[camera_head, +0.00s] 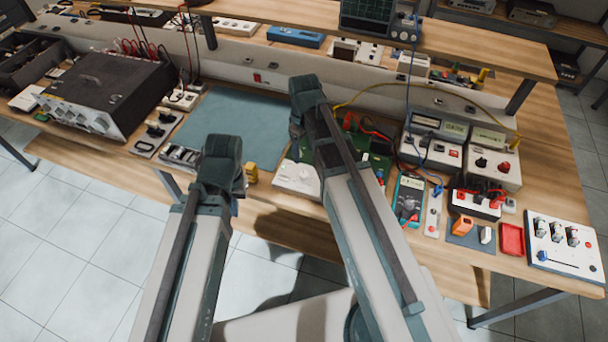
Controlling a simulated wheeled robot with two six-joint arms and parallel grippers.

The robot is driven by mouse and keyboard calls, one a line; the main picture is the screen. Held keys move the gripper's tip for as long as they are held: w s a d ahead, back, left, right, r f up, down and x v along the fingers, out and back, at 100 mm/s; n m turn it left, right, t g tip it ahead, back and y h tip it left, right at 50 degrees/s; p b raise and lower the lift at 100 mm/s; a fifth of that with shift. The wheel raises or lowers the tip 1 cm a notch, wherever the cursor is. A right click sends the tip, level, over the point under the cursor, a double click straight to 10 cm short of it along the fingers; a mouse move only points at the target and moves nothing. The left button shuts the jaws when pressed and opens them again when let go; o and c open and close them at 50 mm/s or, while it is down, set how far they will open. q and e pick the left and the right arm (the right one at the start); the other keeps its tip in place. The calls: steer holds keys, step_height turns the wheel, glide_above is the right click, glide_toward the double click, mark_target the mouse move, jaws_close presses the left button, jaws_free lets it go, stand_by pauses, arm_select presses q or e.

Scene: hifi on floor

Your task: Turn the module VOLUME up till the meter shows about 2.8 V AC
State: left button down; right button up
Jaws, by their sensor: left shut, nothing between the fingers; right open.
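A handheld meter (408,200) with a teal case, a light display and a dial lies near the bench's front edge, right of my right arm. Its reading is too small to make out. A green circuit board (376,165) with red and yellow leads lies behind it, partly hidden by my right arm. My two arms reach up from the bottom of the picture. Neither gripper's fingers show.
A large black instrument (105,85) stands at the left. A blue-grey mat (232,125) has bare room. Two bench instruments (434,138) (493,158) stand behind the meter. A red tray (512,239) and small boxes sit near the front right. Leads cross the bench; a shelf runs above.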

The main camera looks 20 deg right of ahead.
mark_target(304, 174)
step_height(304, 174, down, 11)
steer(key=b, duration=1)
steer(key=shift+f, duration=0.1)
jaws_close()
